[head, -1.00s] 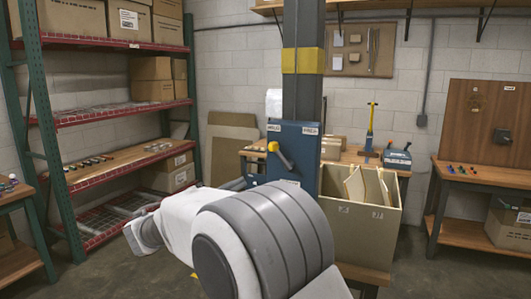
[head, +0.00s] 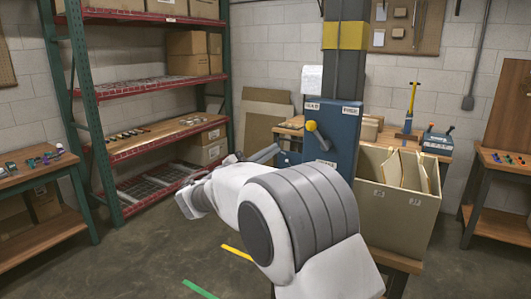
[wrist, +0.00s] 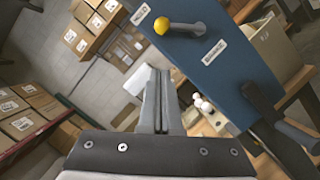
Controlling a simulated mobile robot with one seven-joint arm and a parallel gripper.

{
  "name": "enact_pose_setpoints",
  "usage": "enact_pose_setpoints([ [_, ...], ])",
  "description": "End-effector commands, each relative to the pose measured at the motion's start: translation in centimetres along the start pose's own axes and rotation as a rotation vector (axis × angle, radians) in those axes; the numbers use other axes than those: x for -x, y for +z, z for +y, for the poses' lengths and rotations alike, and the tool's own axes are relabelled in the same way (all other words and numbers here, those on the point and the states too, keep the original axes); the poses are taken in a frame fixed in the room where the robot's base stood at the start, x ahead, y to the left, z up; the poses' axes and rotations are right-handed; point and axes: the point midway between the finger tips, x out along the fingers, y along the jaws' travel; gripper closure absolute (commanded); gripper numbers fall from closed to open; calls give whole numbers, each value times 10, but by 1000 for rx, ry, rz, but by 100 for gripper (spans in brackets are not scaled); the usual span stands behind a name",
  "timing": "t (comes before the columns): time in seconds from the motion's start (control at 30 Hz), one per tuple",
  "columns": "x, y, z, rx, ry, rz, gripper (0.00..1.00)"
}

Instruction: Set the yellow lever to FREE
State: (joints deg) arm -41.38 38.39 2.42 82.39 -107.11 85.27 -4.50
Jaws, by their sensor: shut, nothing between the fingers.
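The yellow lever (head: 311,126) is a short grey arm with a round yellow knob, mounted on a blue panel (head: 345,140) fixed to a grey column. Its knob points up and left, towards the label (head: 312,106) at the panel's upper left. A second label (head: 350,110) sits at the upper right; I cannot read either surely. My gripper (head: 272,152) is shut and empty, left of the panel and a little below the knob. In the wrist view the shut fingers (wrist: 153,75) are apart from the knob (wrist: 161,25), which lies beyond their tips.
A cream bin (head: 395,210) with boards stands right of the panel. A workbench (head: 440,148) is behind it. A green and red shelf rack (head: 120,150) with boxes stands at left. The floor (head: 150,240) between is clear, with yellow and green tape.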

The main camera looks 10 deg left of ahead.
Motion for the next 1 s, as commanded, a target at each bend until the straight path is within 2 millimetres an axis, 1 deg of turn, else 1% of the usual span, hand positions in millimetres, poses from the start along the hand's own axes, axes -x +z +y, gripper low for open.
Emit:
enact_pose_setpoints([
  [0.03,-14,2,1,1,-3,-3,100],
  [0.2,-49,2,1,0,-2,-3,100],
  [0.27,-60,4,1,-1,-2,-2,100],
  [0.3,-64,10,2,-1,-2,-2,100],
  [0.4,-73,20,2,0,0,-2,100],
  [0.6,-81,28,0,-1,0,1,100],
  [1.0,-82,29,0,-3,0,0,100],
])
